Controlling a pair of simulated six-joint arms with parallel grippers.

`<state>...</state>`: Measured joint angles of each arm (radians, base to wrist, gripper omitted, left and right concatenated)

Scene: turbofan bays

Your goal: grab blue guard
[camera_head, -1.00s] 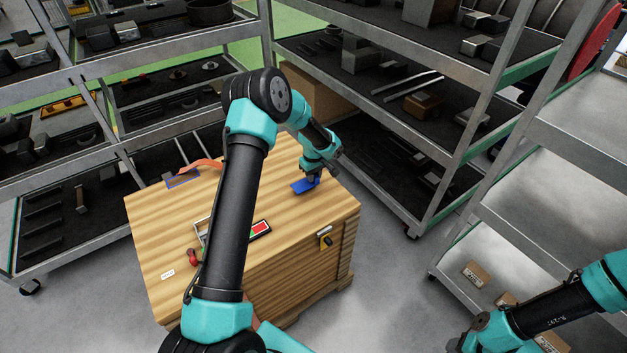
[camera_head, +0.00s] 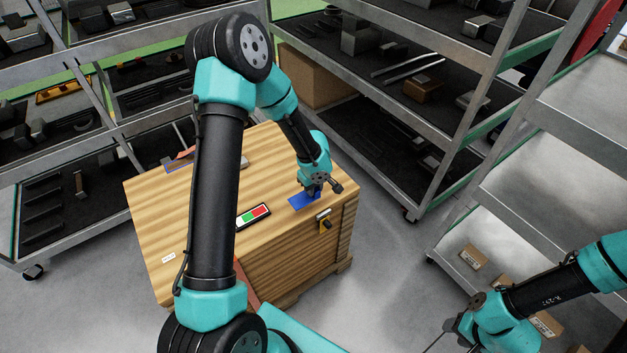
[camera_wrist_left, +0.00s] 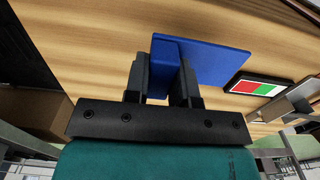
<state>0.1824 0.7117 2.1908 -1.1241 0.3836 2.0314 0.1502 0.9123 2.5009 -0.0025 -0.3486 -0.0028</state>
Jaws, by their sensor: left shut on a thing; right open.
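The blue guard (camera_head: 304,201) is a flat blue plate with an upright tab, at the right part of the wooden crate top (camera_head: 160,215). My left gripper (camera_head: 313,190) is shut on its tab from above. In the left wrist view the blue guard (camera_wrist_left: 218,60) shows its flat part to the right of the fingers (camera_wrist_left: 164,78), with the tab between them. I cannot tell whether the plate touches the wood. My right gripper (camera_head: 450,328) is open and empty at the lower right, away from the crate.
A red, white and green label plate (camera_head: 254,216) lies left of the guard. A latch (camera_head: 324,222) sits on the crate's front edge. Shelving racks stand behind and right. A grey cart (camera_head: 510,185) with small boxes is at the right. My left arm covers part of the crate top.

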